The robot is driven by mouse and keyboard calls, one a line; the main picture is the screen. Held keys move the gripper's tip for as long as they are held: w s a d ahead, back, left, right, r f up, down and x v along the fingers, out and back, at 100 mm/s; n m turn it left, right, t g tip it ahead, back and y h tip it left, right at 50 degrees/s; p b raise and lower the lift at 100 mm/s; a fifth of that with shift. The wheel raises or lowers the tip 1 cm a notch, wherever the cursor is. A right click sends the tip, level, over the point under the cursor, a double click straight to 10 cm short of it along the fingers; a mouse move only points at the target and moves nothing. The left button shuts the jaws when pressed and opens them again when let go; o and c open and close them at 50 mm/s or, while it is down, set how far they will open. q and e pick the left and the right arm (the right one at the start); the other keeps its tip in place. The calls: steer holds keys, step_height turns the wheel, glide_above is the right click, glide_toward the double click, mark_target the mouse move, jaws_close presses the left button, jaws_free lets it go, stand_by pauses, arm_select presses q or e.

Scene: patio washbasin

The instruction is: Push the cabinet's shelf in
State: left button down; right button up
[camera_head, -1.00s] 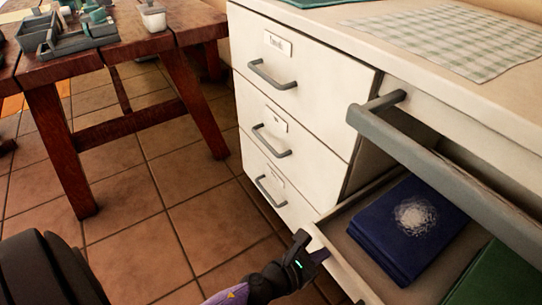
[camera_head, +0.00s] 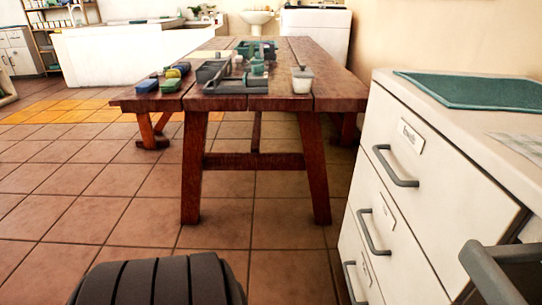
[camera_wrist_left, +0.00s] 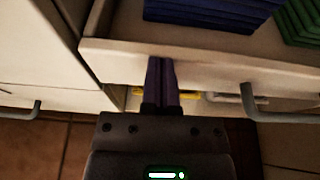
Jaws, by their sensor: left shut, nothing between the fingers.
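The cabinet (camera_head: 440,165) is white and stands at the right in the head view, with drawers on its left side. Its pulled-out shelf does not show there. In the left wrist view the shelf (camera_wrist_left: 215,70) crosses the upper part as a pale tray, carrying a stack of blue items (camera_wrist_left: 205,12) and a green stack (camera_wrist_left: 302,20). My left gripper (camera_wrist_left: 162,62) is shut and empty, with its fingertips at the shelf's front edge. Whether they touch it is hard to tell. My right gripper is in neither view.
The cabinet's drawer handles (camera_head: 397,168) and a large grey bar handle (camera_head: 490,270) stick out. A wooden table (camera_head: 250,105) with trays and small containers stands ahead. Tiled floor (camera_head: 120,215) is open to the left.

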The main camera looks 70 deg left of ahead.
arm_select(q)
steer(key=shift+w+r, duration=0.2)
steer(key=shift+r, duration=0.05)
steer(key=p+v, duration=0.1)
steer(key=v, duration=0.9)
steer(key=shift+s+f, duration=0.25)
steer(key=shift+f, duration=0.05)
